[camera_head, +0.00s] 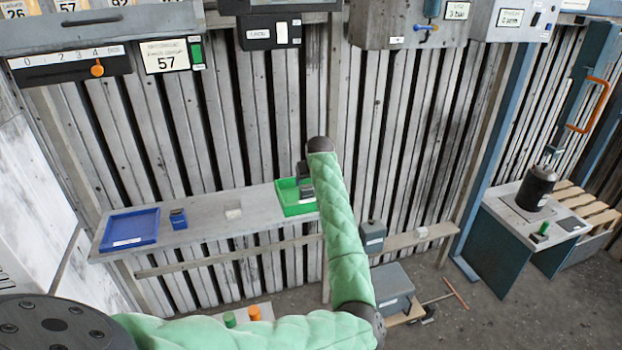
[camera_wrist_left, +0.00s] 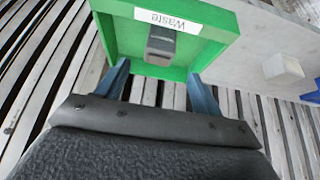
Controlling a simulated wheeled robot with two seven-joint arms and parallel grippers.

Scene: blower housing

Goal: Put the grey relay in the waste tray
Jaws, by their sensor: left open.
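The grey relay (camera_wrist_left: 161,45) is inside the green waste tray (camera_wrist_left: 220,52), close to the wall with the "Waste" label. In the head view the tray (camera_head: 284,196) stands on the wall shelf, and a small grey shape in it, probably the relay (camera_head: 307,191), shows beside my arm. My left gripper (camera_wrist_left: 159,88) is open, its two blue fingers apart at the tray's edge, with the relay visible beyond the gap between them. In the head view my left gripper (camera_head: 304,176) is over the tray, partly hidden by my forearm. My right gripper is not in view.
On the shelf (camera_head: 262,204) left of the green tray are a white block (camera_head: 233,210), a blue part (camera_head: 178,218) and a blue tray (camera_head: 130,228). Grey boxes hang on the wall above. A bench with a press (camera_head: 537,188) stands at right.

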